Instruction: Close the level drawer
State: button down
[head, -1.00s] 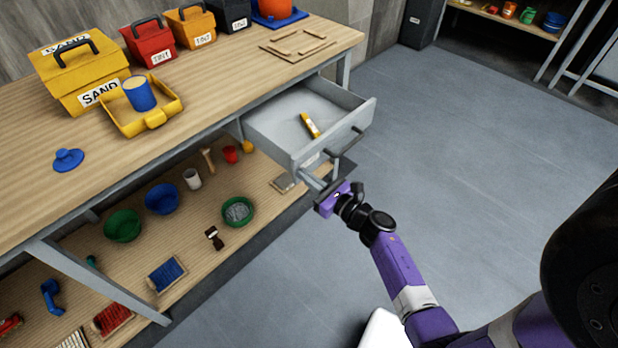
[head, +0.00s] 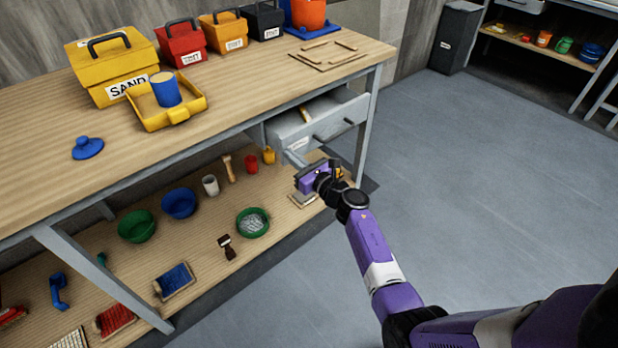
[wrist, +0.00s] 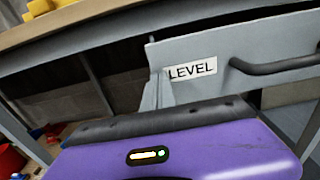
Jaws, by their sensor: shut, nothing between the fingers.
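The level drawer (head: 318,124) is a grey drawer under the right end of the workbench, still partly out. In the wrist view its front (wrist: 240,55) carries a white LEVEL label (wrist: 192,70) and a dark bar handle (wrist: 275,65). A yellow-handled item (head: 305,114) shows inside it. My gripper (head: 297,162) is shut and empty at the left side of the drawer front, left of the handle.
The workbench top (head: 240,95) carries a yellow SAND box (head: 110,65), a yellow tray (head: 165,112) and several toolboxes. The lower shelf (head: 205,235) holds bowls, cups and brushes. A bench leg (head: 367,125) stands right of the drawer. The floor (head: 470,190) at the right is clear.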

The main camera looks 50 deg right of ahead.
aim_at(273, 140)
jog(key=b+x, duration=0.3)
jog(key=x, duration=0.5)
jog(key=shift+w+f+b, duration=0.1)
jog(key=shift+w+b, duration=0.2)
jog(key=shift+b, duration=0.05)
jog(key=shift+w+r, duration=0.3)
